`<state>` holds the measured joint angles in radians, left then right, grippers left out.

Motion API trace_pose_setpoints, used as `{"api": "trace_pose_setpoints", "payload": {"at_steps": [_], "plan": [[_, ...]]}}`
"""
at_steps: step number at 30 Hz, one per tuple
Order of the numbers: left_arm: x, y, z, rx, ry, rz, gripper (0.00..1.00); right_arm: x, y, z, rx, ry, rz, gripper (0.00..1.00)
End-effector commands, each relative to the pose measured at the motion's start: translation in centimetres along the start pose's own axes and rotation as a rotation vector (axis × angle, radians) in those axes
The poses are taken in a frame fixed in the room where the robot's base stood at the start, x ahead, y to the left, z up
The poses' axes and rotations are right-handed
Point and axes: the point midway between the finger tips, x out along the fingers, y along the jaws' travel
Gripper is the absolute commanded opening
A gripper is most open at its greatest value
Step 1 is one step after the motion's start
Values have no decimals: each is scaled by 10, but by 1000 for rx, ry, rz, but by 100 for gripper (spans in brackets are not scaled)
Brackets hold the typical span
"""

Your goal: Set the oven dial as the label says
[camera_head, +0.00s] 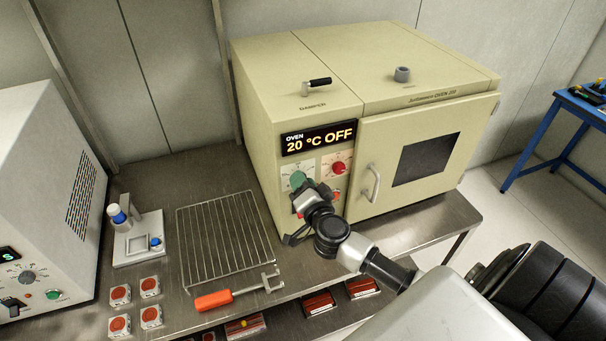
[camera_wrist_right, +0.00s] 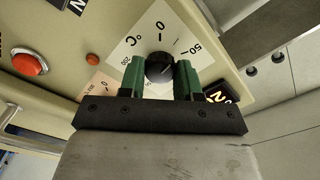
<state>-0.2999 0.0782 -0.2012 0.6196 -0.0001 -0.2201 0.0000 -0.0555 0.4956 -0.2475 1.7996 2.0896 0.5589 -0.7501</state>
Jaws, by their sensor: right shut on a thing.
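The oven (camera_head: 330,110) is a cream box on the steel bench, its door closed. Its display (camera_head: 318,138) reads "OVEN 20 °C OFF". My right gripper (camera_head: 299,181) is at the front panel. In the right wrist view its green fingers (camera_wrist_right: 160,78) are shut on the black temperature dial (camera_wrist_right: 159,66), one on each side. The white °C scale (camera_wrist_right: 150,40) around it shows 0, 50 and 200; the fingers hide part of it. The dial's exact setting cannot be told. I cannot make out the label with the setting. My left gripper is not in view.
A red knob (camera_head: 338,167) sits right of the held dial. The door handle (camera_head: 373,183) sticks out farther right. A wire rack (camera_head: 225,238), an orange-handled tool (camera_head: 214,300) and a small white stand (camera_head: 137,238) are on the bench left of the oven.

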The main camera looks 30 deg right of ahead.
Motion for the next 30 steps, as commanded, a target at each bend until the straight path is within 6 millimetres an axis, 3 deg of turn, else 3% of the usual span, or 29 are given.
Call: {"api": "trace_pose_setpoints", "payload": {"at_steps": [12, 30], "plan": [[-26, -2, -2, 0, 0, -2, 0, 0, 0, 0, 397, 1, 4, 10], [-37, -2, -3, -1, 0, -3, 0, 0, 2, 1, 969, 2, 2, 10]]}}
